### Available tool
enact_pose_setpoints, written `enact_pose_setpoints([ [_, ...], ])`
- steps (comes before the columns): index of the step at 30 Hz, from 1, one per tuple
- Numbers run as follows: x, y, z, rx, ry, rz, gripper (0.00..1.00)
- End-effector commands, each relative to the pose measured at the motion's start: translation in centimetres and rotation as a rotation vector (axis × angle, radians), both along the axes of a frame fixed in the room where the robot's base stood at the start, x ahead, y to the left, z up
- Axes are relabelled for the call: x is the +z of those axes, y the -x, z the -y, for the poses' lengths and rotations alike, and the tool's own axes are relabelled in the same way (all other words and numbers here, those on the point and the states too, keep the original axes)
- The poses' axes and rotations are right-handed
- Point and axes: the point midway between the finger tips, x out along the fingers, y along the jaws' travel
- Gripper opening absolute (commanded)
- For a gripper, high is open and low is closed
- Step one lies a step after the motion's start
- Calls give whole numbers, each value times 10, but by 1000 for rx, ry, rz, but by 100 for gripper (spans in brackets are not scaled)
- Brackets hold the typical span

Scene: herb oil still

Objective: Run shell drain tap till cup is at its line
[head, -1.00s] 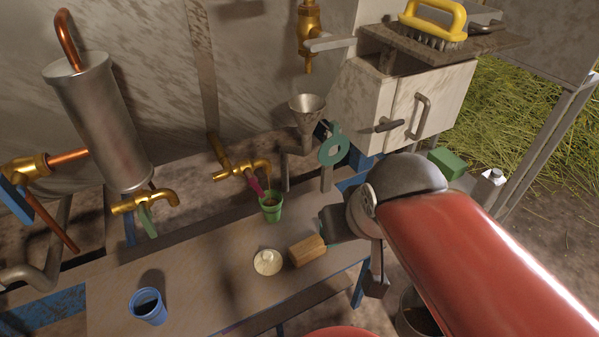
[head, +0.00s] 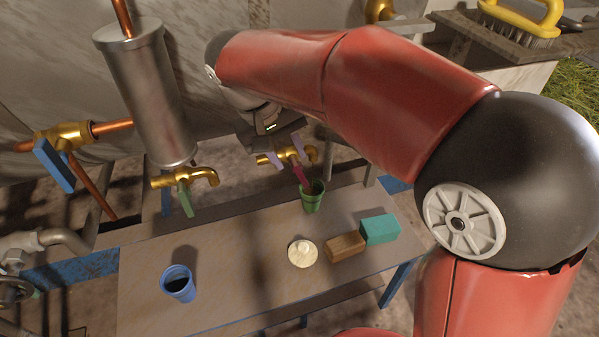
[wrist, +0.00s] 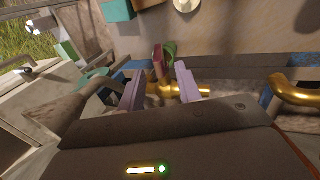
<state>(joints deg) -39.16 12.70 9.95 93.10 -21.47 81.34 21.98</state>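A brass tap with a magenta lever (head: 299,173) stands at the back of the bench, with a green cup (head: 312,197) below its spout. The cup's fill line and level cannot be made out. My gripper (head: 284,152) is at this tap, fingers apart. In the wrist view, my gripper (wrist: 160,88) has its lavender fingers either side of the magenta lever (wrist: 157,64), with visible gaps; the green cup (wrist: 170,48) is just beyond. Another brass tap with a green lever (head: 185,197) sits under the silver cylinder (head: 147,95). Its lever hangs down.
A blue cup (head: 177,284) with dark contents stands front left on the bench (head: 225,265). A cream lidded disc (head: 303,253), a brown block (head: 346,247) and a teal block (head: 380,230) lie front right. A blue-handled valve (head: 55,165) is at the left. Mid-bench is clear.

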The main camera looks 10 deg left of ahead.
Motion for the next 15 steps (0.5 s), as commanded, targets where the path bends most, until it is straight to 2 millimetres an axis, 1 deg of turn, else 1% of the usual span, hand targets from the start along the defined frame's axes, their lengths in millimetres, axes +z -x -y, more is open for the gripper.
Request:
enact_pose_setpoints([
  [3,-19,-3,7,-2,1,-2,34],
  [9,-48,-9,16,-2,0,-2,34],
  [12,-58,-11,19,-2,0,-2,34],
  [15,-63,-12,21,-2,-2,0,34],
])
